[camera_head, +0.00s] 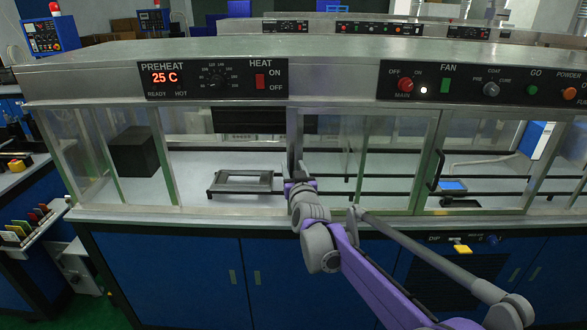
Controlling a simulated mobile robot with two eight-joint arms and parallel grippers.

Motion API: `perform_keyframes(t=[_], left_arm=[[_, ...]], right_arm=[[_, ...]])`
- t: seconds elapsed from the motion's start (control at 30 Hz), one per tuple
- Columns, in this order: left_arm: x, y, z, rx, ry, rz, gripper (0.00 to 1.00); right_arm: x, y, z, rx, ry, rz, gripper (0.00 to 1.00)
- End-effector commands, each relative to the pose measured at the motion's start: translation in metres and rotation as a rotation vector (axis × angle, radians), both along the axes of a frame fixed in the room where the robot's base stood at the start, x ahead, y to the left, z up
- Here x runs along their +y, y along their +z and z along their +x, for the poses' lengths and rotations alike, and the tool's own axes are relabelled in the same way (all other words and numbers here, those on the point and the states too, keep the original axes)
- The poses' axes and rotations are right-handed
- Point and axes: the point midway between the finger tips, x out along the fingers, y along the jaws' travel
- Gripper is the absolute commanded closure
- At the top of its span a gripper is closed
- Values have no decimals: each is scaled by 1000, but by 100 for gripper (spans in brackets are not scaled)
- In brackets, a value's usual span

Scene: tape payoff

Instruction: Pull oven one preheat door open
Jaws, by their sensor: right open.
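Oven one's preheat section sits under the PREHEAT panel (213,79), which reads 25 C. Its glass front (232,155) spans the left part of the oven. An upright frame post (294,135) stands at this section's right end. I cannot tell how far the door is open. My right gripper (300,184) is open, low in front of this post. Its purple fingers show left and right of the wrist's end. Its wrist hides what lies between the fingers, so I cannot tell whether they touch a handle. My left gripper is not in view.
A dark handle (437,170) stands on the glass panel to the right. Inside are a black block (134,152), a grey frame (242,182) on rails and a blue-screened item (452,185). Blue cabinets (170,275) lie below the counter edge. A rack of coloured cards (28,223) is at left.

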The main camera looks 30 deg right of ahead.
Motion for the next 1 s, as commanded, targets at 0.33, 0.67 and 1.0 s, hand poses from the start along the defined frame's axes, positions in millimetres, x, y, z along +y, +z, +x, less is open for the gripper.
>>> perform_keyframes(t=[0.33, 0.67, 1.0], left_arm=[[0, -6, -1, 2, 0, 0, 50], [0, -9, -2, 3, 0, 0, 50], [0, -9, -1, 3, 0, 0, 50]], right_arm=[[19, -1, -52, 0, 0, 0, 53], [35, 0, -95, 0, 0, 1, 53], [36, 0, -100, 0, -1, 0, 53]])
